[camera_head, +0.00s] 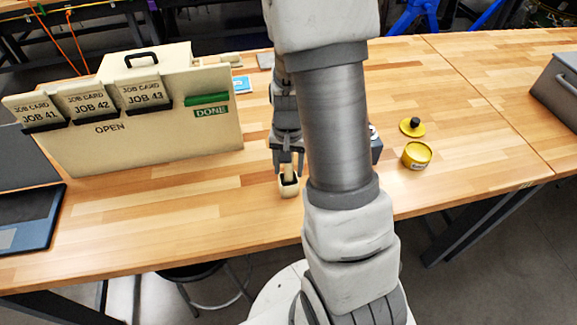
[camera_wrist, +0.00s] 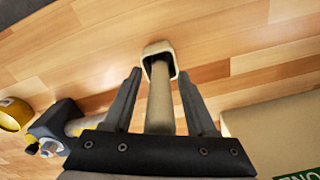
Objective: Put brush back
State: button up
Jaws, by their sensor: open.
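The brush shows as a pale wooden handle (camera_wrist: 160,103) standing in a small cream holder (camera_head: 289,188) with a dark inside. The holder also shows in the wrist view (camera_wrist: 151,48). The brush's lower end is hidden inside the holder. My gripper (camera_head: 288,166) is above the holder, pointing down. In the wrist view my gripper (camera_wrist: 159,75) is open, with one finger on each side of the handle and a visible gap on both sides.
A cream job card box (camera_head: 150,150) stands left on the wooden bench. A yellow tin (camera_head: 416,155) and its yellow lid (camera_head: 412,127) lie to the right. A grey device (camera_wrist: 60,122) is partly hidden by my arm in the head view. The bench front is clear.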

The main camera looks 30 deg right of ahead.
notch_tip(320, 180, up, 12)
jog(key=shift+a+f, duration=0.1)
jog(key=s+a+r+n+t, duration=0.5)
jog(key=s+a+r+n, duration=0.2)
jog(key=s+a+r, duration=0.3)
notch_tip(320, 180, up, 4)
jog(key=shift+s+a+r+n+t, duration=0.2)
jog(key=shift+s+n+t, duration=0.1)
jog(key=shift+s, duration=0.8)
jog(key=shift+c, duration=0.6)
jog(key=shift+d, duration=0.15)
